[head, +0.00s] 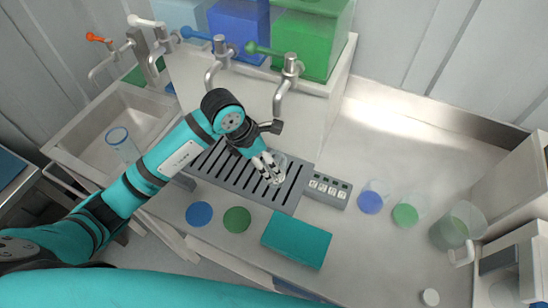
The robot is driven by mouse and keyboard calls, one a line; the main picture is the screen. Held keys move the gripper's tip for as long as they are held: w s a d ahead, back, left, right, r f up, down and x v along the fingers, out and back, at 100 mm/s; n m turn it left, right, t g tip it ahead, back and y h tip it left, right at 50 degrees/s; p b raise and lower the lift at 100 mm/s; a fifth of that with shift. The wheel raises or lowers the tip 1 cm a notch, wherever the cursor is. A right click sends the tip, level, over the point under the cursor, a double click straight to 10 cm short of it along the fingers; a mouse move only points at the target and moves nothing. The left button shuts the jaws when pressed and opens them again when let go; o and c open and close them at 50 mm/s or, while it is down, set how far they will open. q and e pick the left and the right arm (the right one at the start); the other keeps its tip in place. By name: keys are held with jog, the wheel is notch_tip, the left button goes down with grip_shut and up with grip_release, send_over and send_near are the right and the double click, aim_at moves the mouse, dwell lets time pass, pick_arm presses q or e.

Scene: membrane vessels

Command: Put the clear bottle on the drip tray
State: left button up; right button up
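The drip tray (211,163) is a grey slotted plate on the counter below the taps. The clear bottle (280,161) is see-through and hard to make out. It shows at the fingertips of my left gripper (269,171), over the right part of the tray. The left gripper points down to the right, its light fingertips close together on the bottle. Whether the bottle's base touches the tray cannot be told. My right gripper is not in view.
Metal taps (286,84) stand above the tray. A button panel (327,189) adjoins its right end. In front lie a blue disc (199,214), a green disc (237,220) and a teal box (296,240). Cups and a jug (456,228) stand right.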

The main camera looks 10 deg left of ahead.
pick_arm(q)
jog(key=p+v, duration=0.2)
jog(key=v, duration=0.3)
jog(key=shift+a+r, duration=0.1)
jog(key=shift+r, duration=0.15)
